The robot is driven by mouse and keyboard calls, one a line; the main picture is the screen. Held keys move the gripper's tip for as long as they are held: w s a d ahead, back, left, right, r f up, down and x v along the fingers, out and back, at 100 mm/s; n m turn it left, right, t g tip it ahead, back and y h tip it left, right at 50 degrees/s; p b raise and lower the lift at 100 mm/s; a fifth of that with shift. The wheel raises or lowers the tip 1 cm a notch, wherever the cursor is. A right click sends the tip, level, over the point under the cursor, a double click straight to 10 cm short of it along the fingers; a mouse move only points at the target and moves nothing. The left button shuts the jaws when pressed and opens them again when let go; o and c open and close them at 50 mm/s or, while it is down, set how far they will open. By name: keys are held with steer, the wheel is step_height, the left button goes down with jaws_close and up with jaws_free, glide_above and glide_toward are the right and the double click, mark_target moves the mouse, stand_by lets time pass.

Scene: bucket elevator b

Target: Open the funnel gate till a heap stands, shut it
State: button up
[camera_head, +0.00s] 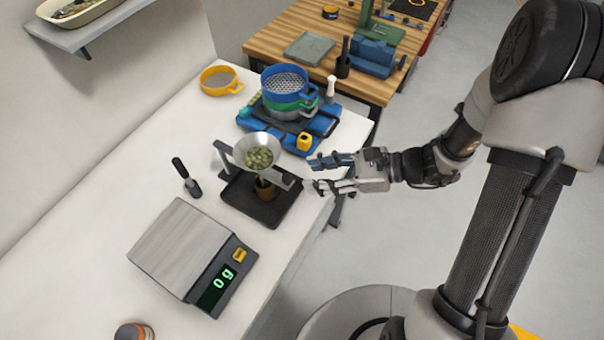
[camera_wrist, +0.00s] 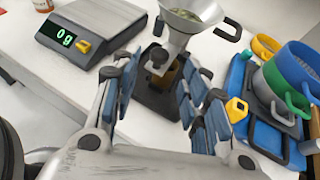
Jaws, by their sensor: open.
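A metal funnel (camera_head: 258,151) holding greenish pieces stands in a frame over a dark tray (camera_head: 235,194). A brown cup (camera_head: 265,188) sits beneath its outlet. I cannot tell whether the gate is open or shut. My gripper (camera_head: 312,174) is open and empty, to the right of the funnel stand. In the wrist view its fingers (camera_wrist: 158,98) spread either side of the knob and cup, apart from them.
A scale (camera_head: 181,247) reading 0 g stands at the front of the white table. A blue sieve shaker (camera_head: 286,85) and a yellow sieve (camera_head: 217,81) are behind the funnel. A black-handled tool (camera_head: 187,178) lies left of it. The table's left side is mostly clear.

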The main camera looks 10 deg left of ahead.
steer(key=v, duration=0.6)
steer(key=shift+d, duration=0.3)
steer(key=shift+r, duration=0.1)
steer(key=s+d+r+n+t+h+b, duration=0.1)
steer(key=s+d+r+n+t+h, duration=0.1)
steer(key=s+d+r+n+h, duration=0.3)
steer(key=s+d+r+n+t+h+b, duration=0.1)
steer(key=s+d+r+n+h, duration=0.3)
steer(key=n, duration=0.9)
steer(key=s+r+t+h, duration=0.1)
steer(key=s+r+h, duration=0.2)
steer(key=s+h, duration=0.1)
steer(key=shift+s+d+r+t, duration=0.3)
steer(key=shift+s+d+r, duration=0.1)
steer(key=shift+s, duration=0.35)
steer(key=shift+c, duration=0.2)
